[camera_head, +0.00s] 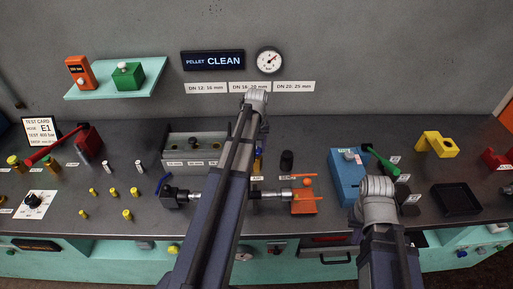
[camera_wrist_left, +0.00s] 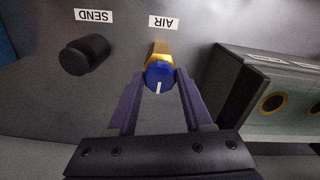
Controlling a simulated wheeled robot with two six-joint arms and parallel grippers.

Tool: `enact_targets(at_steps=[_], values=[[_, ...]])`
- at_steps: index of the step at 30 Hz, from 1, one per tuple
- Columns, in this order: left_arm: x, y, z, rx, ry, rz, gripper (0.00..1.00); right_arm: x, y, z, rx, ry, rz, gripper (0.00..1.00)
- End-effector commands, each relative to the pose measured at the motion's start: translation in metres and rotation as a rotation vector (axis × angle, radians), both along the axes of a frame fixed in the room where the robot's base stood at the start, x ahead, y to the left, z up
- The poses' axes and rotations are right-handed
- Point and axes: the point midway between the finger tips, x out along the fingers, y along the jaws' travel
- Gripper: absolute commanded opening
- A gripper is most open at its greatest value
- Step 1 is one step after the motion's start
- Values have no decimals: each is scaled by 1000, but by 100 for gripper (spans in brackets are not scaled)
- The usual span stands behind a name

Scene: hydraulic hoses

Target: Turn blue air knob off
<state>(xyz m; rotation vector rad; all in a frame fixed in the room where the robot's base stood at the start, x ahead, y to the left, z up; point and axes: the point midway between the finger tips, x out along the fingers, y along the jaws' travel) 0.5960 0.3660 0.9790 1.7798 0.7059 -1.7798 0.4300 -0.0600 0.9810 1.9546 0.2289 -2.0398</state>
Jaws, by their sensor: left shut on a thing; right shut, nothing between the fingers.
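The blue air knob (camera_wrist_left: 159,76) sits on a yellow body in front of the AIR label (camera_wrist_left: 164,22), which appears upside down in the left wrist view. A white mark on the knob points toward the bottom of that picture. My left gripper (camera_wrist_left: 160,82) is shut on the knob, one finger on each side. In the head view only a sliver of the blue and yellow knob (camera_head: 258,160) shows beside my left arm, which hides my left fingers. My right arm enters at lower right, and its gripper cannot be seen.
A black SEND knob (camera_wrist_left: 85,55) stands beside the air knob. A grey box with round ports (camera_wrist_left: 275,102) is close on the other side. On the bench, a metal hose fitting (camera_head: 272,194) and an orange block (camera_head: 304,202) lie nearer the front. A blue unit (camera_head: 347,178) stands right.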

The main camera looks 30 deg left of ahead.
Motion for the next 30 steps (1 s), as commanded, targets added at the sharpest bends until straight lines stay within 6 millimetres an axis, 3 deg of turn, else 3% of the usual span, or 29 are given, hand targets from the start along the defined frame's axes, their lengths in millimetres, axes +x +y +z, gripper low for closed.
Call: enact_targets(at_steps=[22, 23, 30], values=[[0, 0, 0, 0, 0, 74, 0, 0, 0, 0, 0, 0, 0, 0], [0, 0, 0, 0, 0, 74, 54, 0, 0, 0, 0, 0, 0, 0], [0, 0, 0, 0, 0, 72, 81, 0, 0, 0, 0, 0, 0, 0]])
